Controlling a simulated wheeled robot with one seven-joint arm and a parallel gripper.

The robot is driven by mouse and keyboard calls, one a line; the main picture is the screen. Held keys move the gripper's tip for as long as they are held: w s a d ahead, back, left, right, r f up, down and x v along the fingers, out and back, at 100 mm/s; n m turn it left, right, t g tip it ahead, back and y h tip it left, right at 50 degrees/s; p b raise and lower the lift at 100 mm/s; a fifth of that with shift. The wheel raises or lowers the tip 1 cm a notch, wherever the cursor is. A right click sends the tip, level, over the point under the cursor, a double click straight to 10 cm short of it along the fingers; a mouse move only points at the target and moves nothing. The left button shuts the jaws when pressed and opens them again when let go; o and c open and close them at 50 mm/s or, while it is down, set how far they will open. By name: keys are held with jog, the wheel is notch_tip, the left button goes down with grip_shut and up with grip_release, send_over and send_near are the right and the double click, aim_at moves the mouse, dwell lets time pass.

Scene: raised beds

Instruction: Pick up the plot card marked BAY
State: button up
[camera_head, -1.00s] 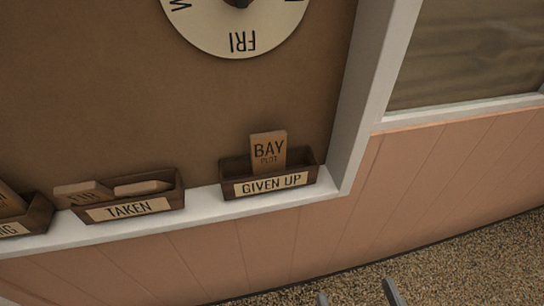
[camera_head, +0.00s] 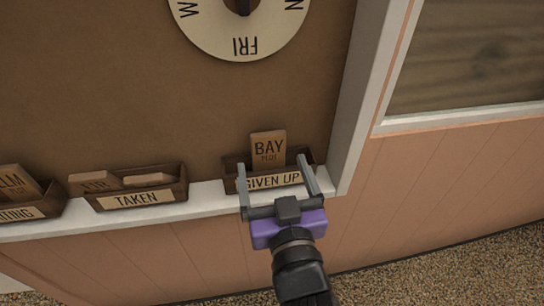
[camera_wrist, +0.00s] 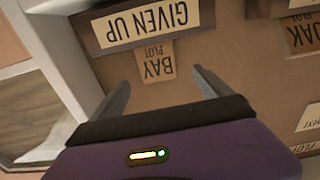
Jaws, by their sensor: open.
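The BAY plot card (camera_head: 268,148) is a brown card standing upright in the small wooden box labelled GIVEN UP (camera_head: 229,170), on the white ledge. The card also shows upside down in the wrist view (camera_wrist: 155,63), below the box label (camera_wrist: 145,23). My gripper (camera_head: 274,161) is open and empty. In the head view its two grey fingers reach up in front of the box, one to each side of the card. In the wrist view the card lies between and beyond the fingertips, with no visible contact. The card's lower part is hidden in the box.
A box labelled TAKEN (camera_head: 181,190) with several cards stands to the left, and another labelled box (camera_head: 50,207) beyond it. A white frame post (camera_head: 362,100) rises close to the right. A round day dial (camera_head: 215,40) is above.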

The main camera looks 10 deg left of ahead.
aim_at(269, 148)
jog(key=x, duration=0.2)
jog(key=p+x, duration=0.1)
jog(key=x, duration=0.2)
jog(key=p+x, duration=0.1)
jog(key=x, duration=0.1)
jog(key=shift+w+f, duration=0.35)
jog(key=shift+w, duration=0.1)
jog(key=shift+c, duration=0.2)
jog(key=c, duration=1.4)
